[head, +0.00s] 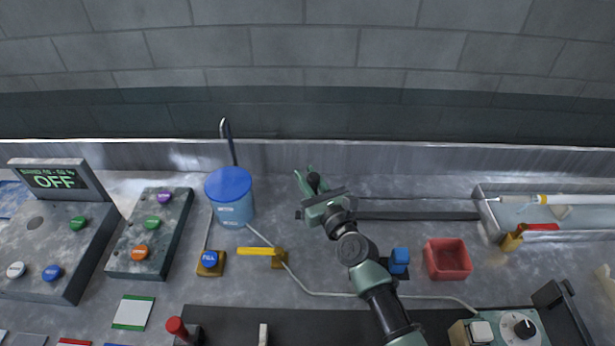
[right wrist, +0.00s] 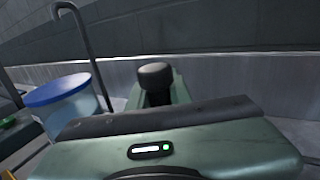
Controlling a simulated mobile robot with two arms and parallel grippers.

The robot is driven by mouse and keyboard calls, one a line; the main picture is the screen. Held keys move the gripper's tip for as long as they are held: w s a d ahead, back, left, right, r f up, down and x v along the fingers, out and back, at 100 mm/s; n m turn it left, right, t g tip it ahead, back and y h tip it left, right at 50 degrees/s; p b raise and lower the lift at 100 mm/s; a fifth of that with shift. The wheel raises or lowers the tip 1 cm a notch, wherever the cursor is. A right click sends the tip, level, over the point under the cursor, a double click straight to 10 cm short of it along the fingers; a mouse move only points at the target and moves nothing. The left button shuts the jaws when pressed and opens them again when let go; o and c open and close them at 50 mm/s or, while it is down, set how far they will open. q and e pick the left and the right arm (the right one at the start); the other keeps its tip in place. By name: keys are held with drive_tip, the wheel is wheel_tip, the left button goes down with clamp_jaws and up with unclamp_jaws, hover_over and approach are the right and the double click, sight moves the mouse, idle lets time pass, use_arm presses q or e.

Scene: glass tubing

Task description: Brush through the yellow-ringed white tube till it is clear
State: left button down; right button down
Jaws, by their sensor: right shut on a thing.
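A thin brush rod (head: 420,198) runs level from my right gripper to the left end of the tube. Whether its tip is inside the tube, I cannot tell. My right gripper (head: 312,183) is shut on the brush's black handle, left of the tube. The dark round handle end (right wrist: 155,75) shows between the fingers in the right wrist view. My left gripper is not in view.
A blue-lidded container (head: 230,190) stands left of my right gripper, with a hooked pipe behind. A dark bar (head: 415,216) lies below the rod. A red box (head: 447,260) and a blue block (head: 399,258) are nearer.

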idle(0.9)
drive_tip(key=d+b, duration=0.1)
drive_tip(key=d, duration=0.8)
drive_tip(key=shift+d+b, duration=0.25)
drive_tip(key=shift+b, duration=0.1)
drive_tip(key=c, duration=1.3)
unclamp_jaws()
drive_tip(key=shift+v, duration=3.95)
